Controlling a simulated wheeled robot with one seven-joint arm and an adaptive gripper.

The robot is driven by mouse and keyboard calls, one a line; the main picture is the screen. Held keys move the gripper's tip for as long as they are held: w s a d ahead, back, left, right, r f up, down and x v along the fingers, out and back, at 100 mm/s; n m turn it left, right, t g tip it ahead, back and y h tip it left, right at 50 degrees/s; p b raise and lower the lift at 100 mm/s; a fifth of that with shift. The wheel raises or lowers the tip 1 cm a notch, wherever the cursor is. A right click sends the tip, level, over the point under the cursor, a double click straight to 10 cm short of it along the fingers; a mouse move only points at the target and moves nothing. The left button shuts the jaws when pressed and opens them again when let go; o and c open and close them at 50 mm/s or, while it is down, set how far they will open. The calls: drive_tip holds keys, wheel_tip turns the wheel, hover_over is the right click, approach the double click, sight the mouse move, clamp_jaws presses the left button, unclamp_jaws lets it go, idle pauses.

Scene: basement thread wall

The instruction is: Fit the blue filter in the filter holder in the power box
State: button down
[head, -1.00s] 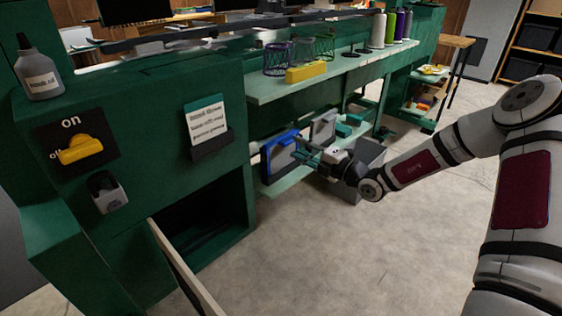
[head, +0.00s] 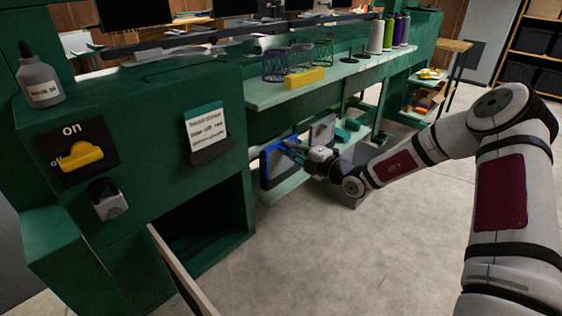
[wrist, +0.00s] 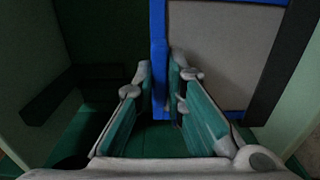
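The blue filter, a grey panel in a blue frame, stands upright on the lower shelf in the head view (head: 268,168). It fills the upper right of the wrist view (wrist: 225,50). My gripper (wrist: 161,68) has its fingers on either side of the filter's near vertical frame edge, close against it, and looks shut on it. In the head view my gripper (head: 292,147) reaches in from the right and hides part of the filter. The power box and filter holder cannot be told apart for sure; a dark opening (head: 205,235) shows in the green cabinet front.
An open door panel (head: 180,270) juts out below the opening. A yellow switch (head: 80,156) and a card (head: 205,128) are on the cabinet. A green shelf (head: 355,67) with spools and baskets lies above my gripper. The floor (head: 340,255) in front is clear.

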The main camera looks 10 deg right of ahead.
drive_tip(key=shift+r, duration=0.1)
wheel_tip(320, 180, up, 4)
drive_tip(key=p, duration=0.4)
drive_tip(key=shift+r, duration=0.1)
idle(0.6)
drive_tip(key=shift+p, duration=0.3)
drive_tip(key=p+v, duration=0.8)
drive_tip(key=v, duration=0.8)
idle(1.0)
